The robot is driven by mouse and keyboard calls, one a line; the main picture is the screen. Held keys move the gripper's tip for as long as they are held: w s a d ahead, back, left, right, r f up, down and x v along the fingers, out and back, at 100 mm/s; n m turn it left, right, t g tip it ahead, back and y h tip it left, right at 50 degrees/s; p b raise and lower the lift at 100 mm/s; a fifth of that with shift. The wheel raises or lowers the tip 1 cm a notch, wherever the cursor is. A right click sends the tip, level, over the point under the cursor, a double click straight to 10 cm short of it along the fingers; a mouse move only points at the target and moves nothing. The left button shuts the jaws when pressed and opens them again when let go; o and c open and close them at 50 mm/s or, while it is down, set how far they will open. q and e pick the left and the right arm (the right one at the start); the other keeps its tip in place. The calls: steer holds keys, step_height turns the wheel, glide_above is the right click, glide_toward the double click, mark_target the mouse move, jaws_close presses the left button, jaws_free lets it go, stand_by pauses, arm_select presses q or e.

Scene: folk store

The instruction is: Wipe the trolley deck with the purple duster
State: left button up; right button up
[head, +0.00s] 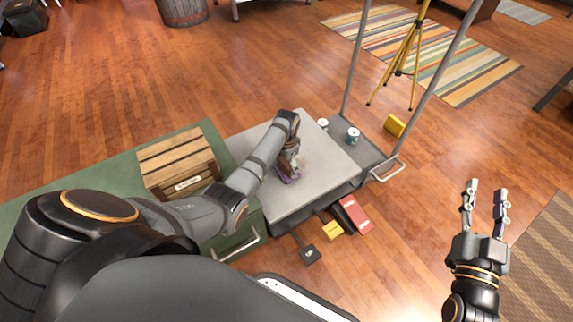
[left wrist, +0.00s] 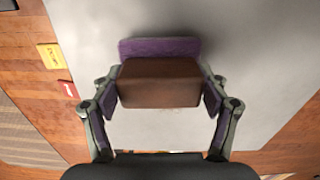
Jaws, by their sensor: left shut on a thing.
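The purple duster has a brown block handle (left wrist: 158,84) and a purple pad (left wrist: 160,47). My left gripper (left wrist: 160,97) is shut on the handle, with a finger at each side. In the head view, my left gripper (head: 288,160) is over the grey trolley deck (head: 325,158), and a bit of the purple duster (head: 288,177) shows below it at the deck. Whether the pad touches the deck is hard to tell. A faint brownish mark (head: 304,164) lies on the deck beside the gripper. My right gripper (head: 487,190) is open and empty, off to the right over the floor.
A wooden chest (head: 178,165) stands on a green surface (head: 80,182) left of the deck. Two small cans (head: 352,135) stand at the deck's far right, by the trolley's upright handle (head: 432,85). Red (head: 355,212) and yellow (head: 332,230) boxes lie below the near edge.

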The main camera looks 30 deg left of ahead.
arm_select(q)
steer(key=shift+f+b, duration=0.3)
steer(key=shift+f, duration=0.3)
steer(key=shift+w+d+b, duration=0.35)
steer(key=shift+w+b, duration=0.05)
steer(key=shift+w, duration=0.15)
steer(key=shift+w+d+b, duration=0.3)
steer(key=shift+w+b, duration=0.1)
steer(key=shift+w, duration=0.1)
steer(key=shift+w+d+r+b, duration=0.1)
steer(key=shift+w+d+b, duration=0.2)
steer(key=shift+w, duration=0.3)
